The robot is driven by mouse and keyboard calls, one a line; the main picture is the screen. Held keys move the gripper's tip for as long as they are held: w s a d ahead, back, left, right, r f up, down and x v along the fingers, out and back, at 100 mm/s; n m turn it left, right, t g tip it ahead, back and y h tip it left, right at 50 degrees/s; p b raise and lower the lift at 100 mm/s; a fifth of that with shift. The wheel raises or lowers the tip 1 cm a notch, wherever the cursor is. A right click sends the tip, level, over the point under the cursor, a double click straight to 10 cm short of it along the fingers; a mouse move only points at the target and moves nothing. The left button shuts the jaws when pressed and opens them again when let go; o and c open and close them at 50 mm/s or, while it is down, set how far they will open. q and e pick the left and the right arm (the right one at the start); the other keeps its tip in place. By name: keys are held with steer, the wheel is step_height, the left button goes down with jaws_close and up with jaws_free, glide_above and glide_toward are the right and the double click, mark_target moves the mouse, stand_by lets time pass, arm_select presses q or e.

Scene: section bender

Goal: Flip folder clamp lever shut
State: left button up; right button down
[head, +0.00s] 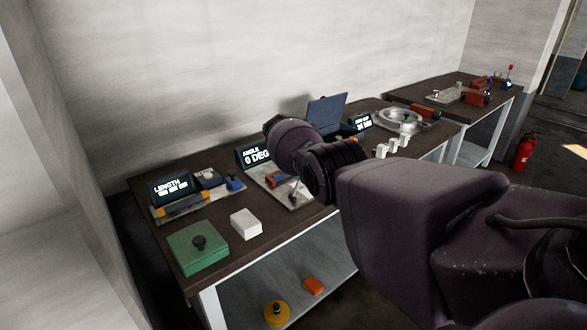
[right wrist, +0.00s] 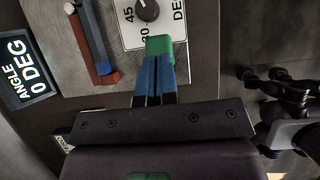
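The folder station is a pale plate (head: 262,176) on the bench, beside the display reading ANGLE 0 DEG (head: 256,156). In the right wrist view, a brown-red bar (right wrist: 90,45) lies on the plate, with a grey rod ending in a blue tip (right wrist: 104,68) alongside. I cannot tell for sure which part is the clamp lever. A dark knob (right wrist: 147,9) sits on a marked dial. My right gripper's blue fingers (right wrist: 156,76) are together over the dial's edge, apart from the bar. A green block shows at their ends; I cannot tell whether it is fingertip or object. My left gripper is out of view.
The LENGTH display (head: 170,188), a green box (head: 198,248) and a white block (head: 246,223) stand at the left. A blue-grey panel (head: 326,108) and a round machine (head: 402,120) lie farther right. My right arm crosses the bench.

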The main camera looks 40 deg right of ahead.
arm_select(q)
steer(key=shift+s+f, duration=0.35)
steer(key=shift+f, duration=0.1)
arm_select(e)
steer(key=shift+d, duration=0.3)
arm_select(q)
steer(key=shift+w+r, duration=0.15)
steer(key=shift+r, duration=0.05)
arm_select(e)
steer(key=shift+a+r+p, duration=0.25)
steer(key=shift+r+p, duration=0.05)
steer(key=shift+p, duration=0.05)
arm_select(q)
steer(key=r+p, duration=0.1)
steer(key=p, duration=0.1)
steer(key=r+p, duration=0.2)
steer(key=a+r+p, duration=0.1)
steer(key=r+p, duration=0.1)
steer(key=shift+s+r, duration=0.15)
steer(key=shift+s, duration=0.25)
arm_select(e)
steer(key=v, duration=1.2)
steer(key=shift+d+r, duration=0.15)
steer(key=shift+r, duration=0.1)
